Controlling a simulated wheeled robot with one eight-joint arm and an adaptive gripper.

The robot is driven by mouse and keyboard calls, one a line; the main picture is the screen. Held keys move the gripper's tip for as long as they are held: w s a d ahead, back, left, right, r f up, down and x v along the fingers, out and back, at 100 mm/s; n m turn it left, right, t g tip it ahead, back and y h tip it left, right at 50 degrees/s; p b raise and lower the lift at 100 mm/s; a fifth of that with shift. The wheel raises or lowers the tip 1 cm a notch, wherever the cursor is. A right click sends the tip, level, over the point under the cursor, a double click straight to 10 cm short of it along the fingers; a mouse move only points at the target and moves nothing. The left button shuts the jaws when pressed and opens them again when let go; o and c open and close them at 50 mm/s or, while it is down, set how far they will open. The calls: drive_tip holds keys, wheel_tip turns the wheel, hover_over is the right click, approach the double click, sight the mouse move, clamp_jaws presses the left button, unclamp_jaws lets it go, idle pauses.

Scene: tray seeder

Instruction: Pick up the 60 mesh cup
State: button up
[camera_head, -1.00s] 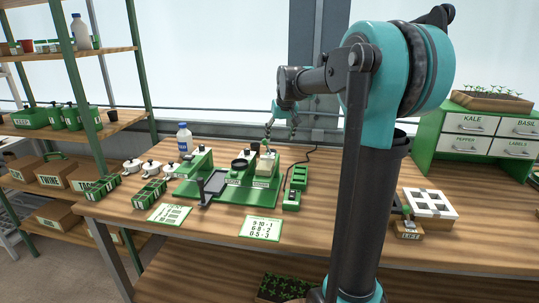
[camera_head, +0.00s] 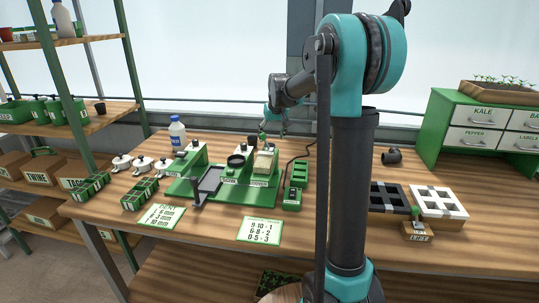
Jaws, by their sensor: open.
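Three small white cups with dark knobs stand in a row at the left of the bench, in the head view: a left one (camera_head: 122,163), a middle one (camera_head: 141,164) and a right one (camera_head: 160,167). I cannot read any mesh marking on them, so I cannot tell which is the 60 mesh cup. My gripper (camera_head: 274,131) is open and looks empty. It hangs above and behind the right part of the green seeder (camera_head: 235,194), well to the right of the cups.
A white bottle (camera_head: 177,132) stands behind the cups. Green racks (camera_head: 138,195) lie in front of them. Two printed cards, one with numbers (camera_head: 260,231), lie near the front edge. A black tray (camera_head: 386,196), a white tray (camera_head: 440,201) and a green drawer cabinet (camera_head: 438,152) are at right.

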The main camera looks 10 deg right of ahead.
drive_tip(key=x, duration=0.8)
drive_tip(key=shift+w, duration=0.3)
drive_tip(key=c, duration=1.3)
drive_tip(key=shift+o, duration=0.2)
drive_tip(key=shift+r, duration=0.15)
